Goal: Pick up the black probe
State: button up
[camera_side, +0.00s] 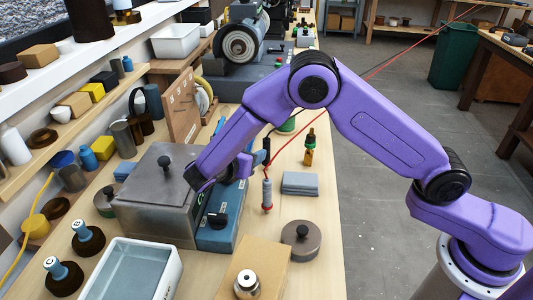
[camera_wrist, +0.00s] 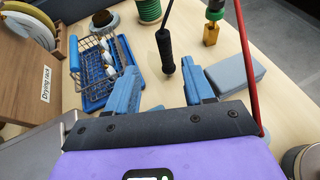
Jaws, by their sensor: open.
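The black probe (camera_wrist: 165,48) stands roughly upright, tip down, in the wrist view, with its black cable rising from the top. In the side view the black probe (camera_side: 267,148) shows small, just right of my purple wrist. My gripper (camera_wrist: 162,90) is open and empty. Its two blue fingers point toward the probe, which appears beyond and between them, apart from both. In the side view my wrist hides most of the fingers. The red probe (camera_side: 267,194) stands nearer the side camera, with a red cable (camera_wrist: 248,65) crossing the right of the wrist view.
A green-topped amber bottle (camera_side: 309,150) and a green spool (camera_wrist: 149,11) stand behind. A metal box (camera_side: 160,200) sits beneath my wrist.

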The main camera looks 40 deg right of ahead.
aim_at(265, 147)
jog(key=x, duration=0.6)
jog(key=shift+f, duration=0.1)
jog(key=shift+s+x, duration=0.15)
jog(key=shift+x, duration=1.15)
jog(key=shift+s+x, duration=0.15)
jog(key=shift+x, duration=1.2)
jog(key=shift+d, duration=0.15)
grip_shut()
